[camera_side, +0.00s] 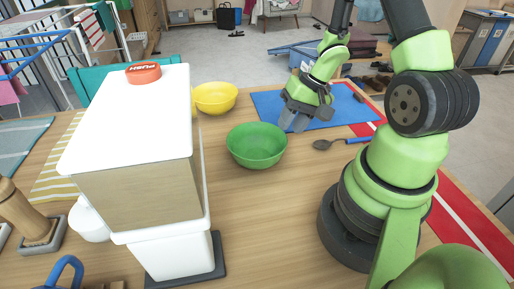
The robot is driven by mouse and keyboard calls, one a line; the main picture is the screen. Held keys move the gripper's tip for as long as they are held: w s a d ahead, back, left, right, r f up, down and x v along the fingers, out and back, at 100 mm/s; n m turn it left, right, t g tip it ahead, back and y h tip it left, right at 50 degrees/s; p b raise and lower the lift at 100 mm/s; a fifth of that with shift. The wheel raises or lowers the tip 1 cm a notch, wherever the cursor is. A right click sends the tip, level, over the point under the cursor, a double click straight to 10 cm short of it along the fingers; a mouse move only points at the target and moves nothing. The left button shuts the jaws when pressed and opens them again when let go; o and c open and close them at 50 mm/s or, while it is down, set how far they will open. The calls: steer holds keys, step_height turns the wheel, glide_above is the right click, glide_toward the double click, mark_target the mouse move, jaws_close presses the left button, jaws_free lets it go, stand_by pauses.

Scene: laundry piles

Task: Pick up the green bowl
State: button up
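The green bowl (257,146) stands upright on the wooden table in the middle of the view, and its visible inside looks empty. My gripper (294,123) is to the right of the bowl and a little behind it in the picture, over the blue mat, pointing down. It looks apart from the bowl. Its fingers are small and partly blurred, so I cannot tell whether they are open or shut. I see nothing held between them.
A white box-like dispenser (137,113) with a red push cap stands left of the bowl. A yellow bowl (215,97) is behind. A dark spoon with a blue handle (322,145) lies right of the bowl. A blue mat (347,104) lies behind it. Bare table is in front.

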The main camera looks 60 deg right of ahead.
mark_target(278, 146)
steer(key=shift+x, duration=3.7)
steer(key=shift+w+a+r, duration=0.1)
steer(key=shift+c, duration=0.3)
jaws_close()
